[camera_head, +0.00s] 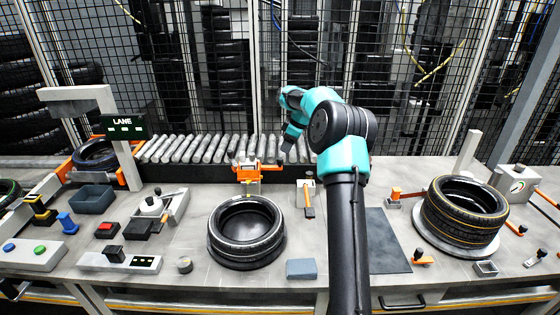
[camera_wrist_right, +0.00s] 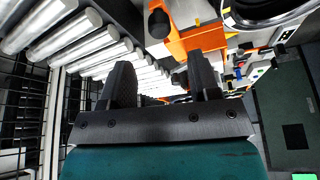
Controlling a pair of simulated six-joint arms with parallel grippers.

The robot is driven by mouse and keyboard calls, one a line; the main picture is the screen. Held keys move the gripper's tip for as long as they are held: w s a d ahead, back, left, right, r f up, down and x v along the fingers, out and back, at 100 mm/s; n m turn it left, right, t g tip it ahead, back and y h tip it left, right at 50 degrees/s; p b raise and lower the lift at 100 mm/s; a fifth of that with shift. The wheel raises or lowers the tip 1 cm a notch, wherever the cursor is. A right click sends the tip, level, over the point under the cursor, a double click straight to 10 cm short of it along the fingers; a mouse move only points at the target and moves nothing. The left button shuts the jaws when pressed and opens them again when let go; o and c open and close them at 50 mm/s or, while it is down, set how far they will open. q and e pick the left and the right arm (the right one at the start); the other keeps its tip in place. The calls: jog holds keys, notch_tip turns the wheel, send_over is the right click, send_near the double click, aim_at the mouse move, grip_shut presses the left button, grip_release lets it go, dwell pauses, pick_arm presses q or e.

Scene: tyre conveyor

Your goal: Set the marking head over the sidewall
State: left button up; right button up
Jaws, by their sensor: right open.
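An orange marking head (camera_head: 248,170) with a yellow tip stands at the front edge of the roller conveyor, behind the tyre. It looks to be beyond the tyre's far rim, not above its sidewall. A black tyre (camera_head: 226,244) lies flat on the bench in front of it. My right gripper (camera_head: 288,147) is just right of the marking head, pointing down, apart from it. In the right wrist view its fingers (camera_wrist_right: 162,82) are spread and empty, with the orange head (camera_wrist_right: 200,38) beyond them and the tyre (camera_wrist_right: 268,14) at upper right. My left gripper is out of view.
The roller conveyor (camera_head: 210,149) runs along the back before a mesh fence. A second tyre (camera_head: 464,214) lies on a round stand at right. An orange-handled tool (camera_head: 308,200), a blue block (camera_head: 301,269) and a dark mat (camera_head: 386,240) lie near the middle.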

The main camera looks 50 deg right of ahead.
aim_at(280, 159)
jog(key=x, duration=0.8)
jog(key=shift+f, duration=0.15)
jog(key=shift+c, duration=0.2)
grip_shut()
